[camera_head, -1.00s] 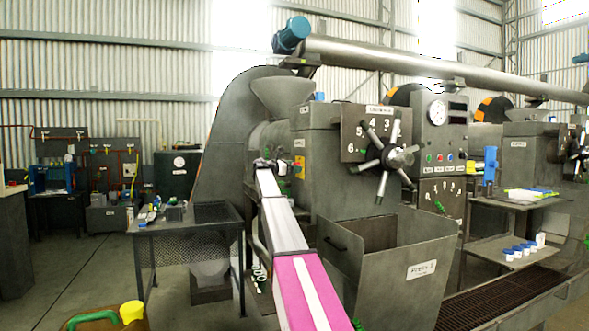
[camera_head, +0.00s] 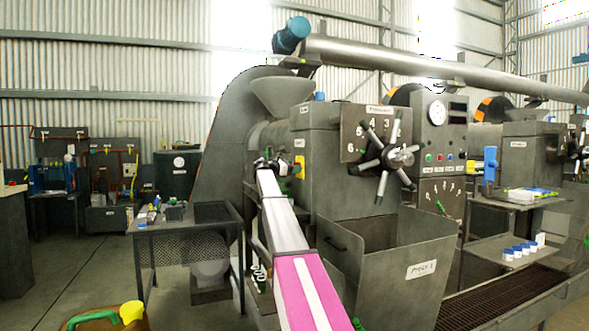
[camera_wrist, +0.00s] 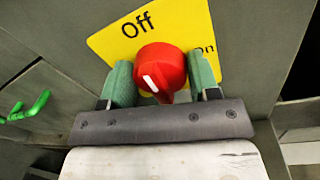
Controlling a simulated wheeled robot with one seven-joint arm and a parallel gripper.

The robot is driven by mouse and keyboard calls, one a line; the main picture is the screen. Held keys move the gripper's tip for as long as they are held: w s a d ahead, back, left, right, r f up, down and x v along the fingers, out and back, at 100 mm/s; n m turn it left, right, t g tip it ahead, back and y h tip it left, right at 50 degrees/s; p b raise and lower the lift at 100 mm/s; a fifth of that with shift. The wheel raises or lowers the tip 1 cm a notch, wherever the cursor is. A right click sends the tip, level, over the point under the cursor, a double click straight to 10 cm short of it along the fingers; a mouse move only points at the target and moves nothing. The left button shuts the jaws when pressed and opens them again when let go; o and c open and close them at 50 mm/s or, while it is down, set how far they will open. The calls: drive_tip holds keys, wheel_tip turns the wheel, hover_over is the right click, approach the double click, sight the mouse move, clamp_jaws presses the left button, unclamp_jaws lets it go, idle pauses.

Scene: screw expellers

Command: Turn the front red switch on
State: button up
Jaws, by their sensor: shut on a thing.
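The red switch (camera_wrist: 160,68) is a round knob with a white mark, set on a yellow plate (camera_wrist: 125,37) that reads "Off" at the top and "on" at the right. The white mark points up and left, toward the "Off" side. My gripper (camera_wrist: 162,85) has its two green fingers on either side of the knob and is shut on it. In the head view, my arm reaches to the machine's side, where the yellow plate (camera_head: 299,167) shows small beside my gripper (camera_head: 277,168). The knob is too small there to read.
The press body (camera_head: 338,160) stands right of my arm, with a spoked handwheel (camera_head: 388,158) and a grey bin (camera_head: 400,270). A mesh-sided table (camera_head: 190,225) stands to the left. A green handle (camera_wrist: 38,105) is left of the switch in the wrist view.

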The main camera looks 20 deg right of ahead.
drive_tip(key=m, duration=0.4)
drive_tip(key=shift+f, duration=0.1)
drive_tip(key=m, duration=0.5)
drive_tip(key=shift+s+f+g+h, duration=0.1)
drive_tip(key=shift+g+h, duration=0.2)
drive_tip(key=shift+h, duration=0.1)
drive_tip(key=m, duration=0.4)
drive_tip(key=shift+f+m, duration=0.1)
drive_tip(key=shift+m, duration=0.3)
drive_tip(key=shift+f+m+g, duration=0.1)
drive_tip(key=shift+m+g, duration=0.4)
drive_tip(key=shift+m, duration=1.5)
drive_tip(key=o, duration=0.9)
drive_tip(key=shift+a, duration=0.15)
drive_tip(key=a, duration=0.7)
drive_tip(key=a+f, duration=0.1)
drive_tip(key=a, duration=0.2)
drive_tip(key=shift+s+a, duration=0.15)
drive_tip(key=shift+a, duration=0.15)
